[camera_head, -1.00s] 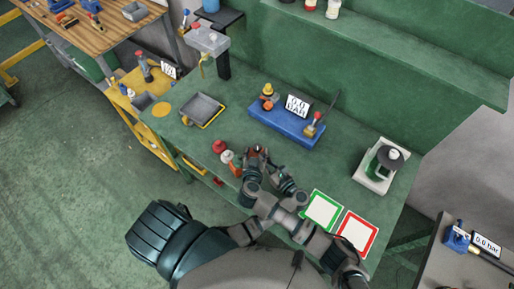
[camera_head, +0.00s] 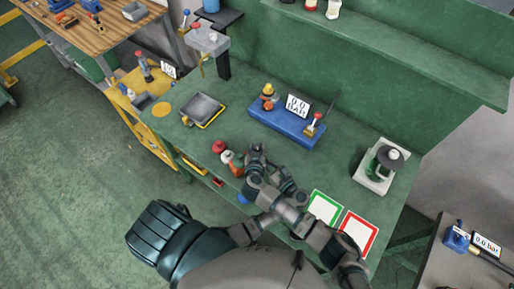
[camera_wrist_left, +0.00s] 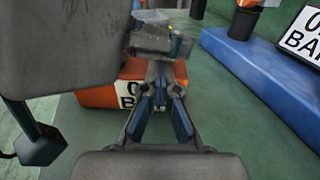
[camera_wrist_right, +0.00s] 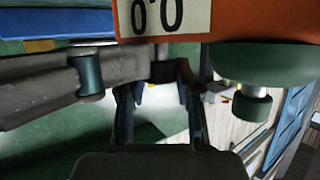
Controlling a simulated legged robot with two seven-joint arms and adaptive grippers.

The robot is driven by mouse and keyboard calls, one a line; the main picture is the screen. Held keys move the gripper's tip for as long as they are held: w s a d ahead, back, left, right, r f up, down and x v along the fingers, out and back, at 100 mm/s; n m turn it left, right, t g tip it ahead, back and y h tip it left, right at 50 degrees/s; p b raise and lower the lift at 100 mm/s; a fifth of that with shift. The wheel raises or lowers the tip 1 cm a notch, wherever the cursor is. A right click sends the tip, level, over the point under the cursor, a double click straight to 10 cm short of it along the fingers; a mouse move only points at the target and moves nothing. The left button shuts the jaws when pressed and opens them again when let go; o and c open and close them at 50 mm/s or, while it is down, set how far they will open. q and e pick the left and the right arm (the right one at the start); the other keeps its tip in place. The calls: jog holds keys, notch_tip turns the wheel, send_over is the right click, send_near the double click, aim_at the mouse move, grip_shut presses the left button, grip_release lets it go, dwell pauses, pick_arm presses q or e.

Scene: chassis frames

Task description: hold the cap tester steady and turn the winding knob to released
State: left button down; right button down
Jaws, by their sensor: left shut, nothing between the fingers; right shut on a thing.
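I take the orange body with a white display to be the cap tester (camera_wrist_left: 110,95). It stands in front of my left gripper (camera_wrist_left: 160,85), whose fingers are shut and empty. A dark grey gripper part, seemingly my right one, lies over its top. In the right wrist view the orange body (camera_wrist_right: 265,22) reads 0.0, with a round dark green part and a small knob (camera_wrist_right: 252,103) below it. In the head view my right gripper (camera_head: 256,155) is over the bench front, and the winding knob cannot be made out.
A blue gauge block (camera_head: 285,125) stands behind the grippers, a grey tray (camera_head: 202,108) to the left. Green-framed (camera_head: 323,207) and red-framed (camera_head: 357,229) pads lie at front right. A white-based device (camera_head: 378,170) is at the right. Bench between tray and block is clear.

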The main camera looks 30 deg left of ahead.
jog(key=shift+d+n+g+y, duration=0.15)
jog(key=shift+n+g+y, duration=0.65)
jog(key=shift+n+y, duration=0.4)
jog(key=c, duration=0.8)
grip_release()
jog(key=shift+o, duration=0.2)
jog(key=v, duration=0.7)
